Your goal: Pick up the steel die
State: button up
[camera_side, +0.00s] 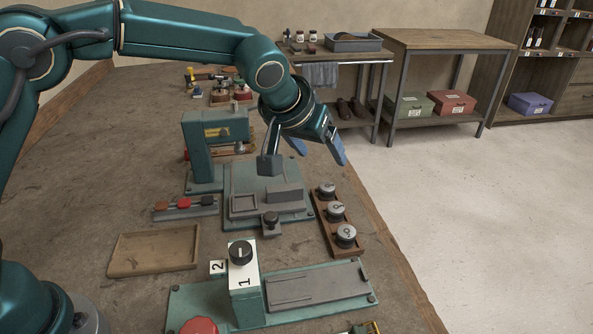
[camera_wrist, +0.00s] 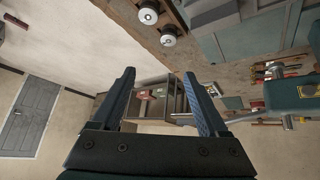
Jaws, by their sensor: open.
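My gripper (camera_side: 320,157) is open and empty, held in the air above the table's right edge. Its two blue fingers are spread wide, and nothing lies between them in the wrist view (camera_wrist: 158,74). A grey rectangular block (camera_side: 285,193) sits on the teal machine's grey plate (camera_side: 245,206), below and left of the fingers. I cannot tell for certain that this block is the steel die. Three round metal pieces, (camera_side: 327,189) at the far end, stand in a wooden rack (camera_side: 322,212) right of the plate. Two of these round pieces show at the top of the wrist view (camera_wrist: 148,13).
A teal machine head (camera_side: 205,140) rises behind the plate. An empty wooden tray (camera_side: 153,250) lies front left. A teal station with a white block (camera_side: 244,285) marked 1 stands in front. Coloured pieces in a small rack (camera_side: 184,204) lie left. Free floor is to the right.

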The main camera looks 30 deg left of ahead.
jog(key=m+g, duration=0.1)
send_over(336, 207)
jog(key=s, duration=0.3)
notch_tip(336, 207, down, 8)
jog(key=shift+r, duration=0.2)
jog(key=shift+x, duration=2.35)
jog(key=shift+s, duration=0.1)
grip_shut()
